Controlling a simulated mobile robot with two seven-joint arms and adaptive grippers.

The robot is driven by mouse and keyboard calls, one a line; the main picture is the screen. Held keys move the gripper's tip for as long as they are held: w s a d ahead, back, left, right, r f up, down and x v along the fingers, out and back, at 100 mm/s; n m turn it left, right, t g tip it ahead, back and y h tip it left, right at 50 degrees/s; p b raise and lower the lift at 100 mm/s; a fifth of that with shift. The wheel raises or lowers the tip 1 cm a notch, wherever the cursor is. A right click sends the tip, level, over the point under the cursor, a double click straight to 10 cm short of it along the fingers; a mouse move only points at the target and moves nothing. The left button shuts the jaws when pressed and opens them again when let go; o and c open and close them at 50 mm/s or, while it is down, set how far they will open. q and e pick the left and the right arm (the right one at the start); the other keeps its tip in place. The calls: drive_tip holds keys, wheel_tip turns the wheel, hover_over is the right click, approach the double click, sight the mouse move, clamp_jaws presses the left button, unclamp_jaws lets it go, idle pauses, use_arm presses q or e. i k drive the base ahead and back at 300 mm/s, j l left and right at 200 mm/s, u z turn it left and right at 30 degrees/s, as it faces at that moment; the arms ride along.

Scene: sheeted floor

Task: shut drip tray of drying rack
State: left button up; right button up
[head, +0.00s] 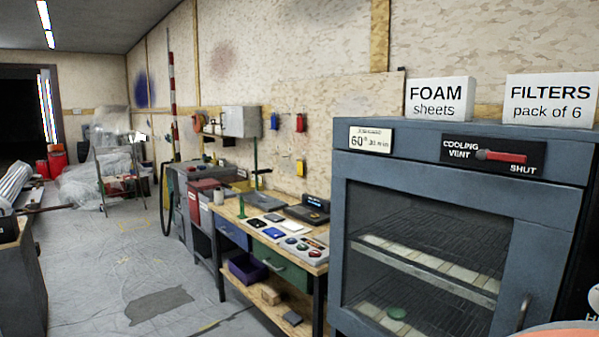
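A blue-grey cabinet (460,165) with a large glazed door stands close at the right. Wire shelves (430,235) show behind the glass, with pale flat pieces on them and a green round item (396,313) low down. This cabinet seems to be the drying rack. Its lower part is cut off by the bottom of the picture, and I cannot make out a drip tray. Neither of my grippers is in view.
A workbench (282,232) with drawers, devices and a purple bin (248,268) stands left of the cabinet. White FOAM (440,98) and FILTERS (551,99) boxes sit on top. The sheeted floor (110,270) at left is mostly clear, with a dark patch (158,304).

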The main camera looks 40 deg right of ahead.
sight(268, 204)
drive_tip(key=i+l+z, duration=0.1)
drive_tip(key=i, duration=0.8)
drive_tip(key=i+z, duration=0.15)
drive_tip(key=i, duration=0.7)
drive_tip(key=i+j+z, duration=0.1)
drive_tip(key=i, duration=0.8)
drive_tip(key=i+j+z, duration=0.1)
drive_tip(key=i, duration=0.75)
drive_tip(key=i+j+z, duration=0.15)
drive_tip(key=i+z, duration=0.3)
drive_tip(key=i+j+z, duration=0.7)
drive_tip(key=z, duration=0.15)
drive_tip(key=i+j+z, duration=0.3)
drive_tip(key=j+z, duration=0.15)
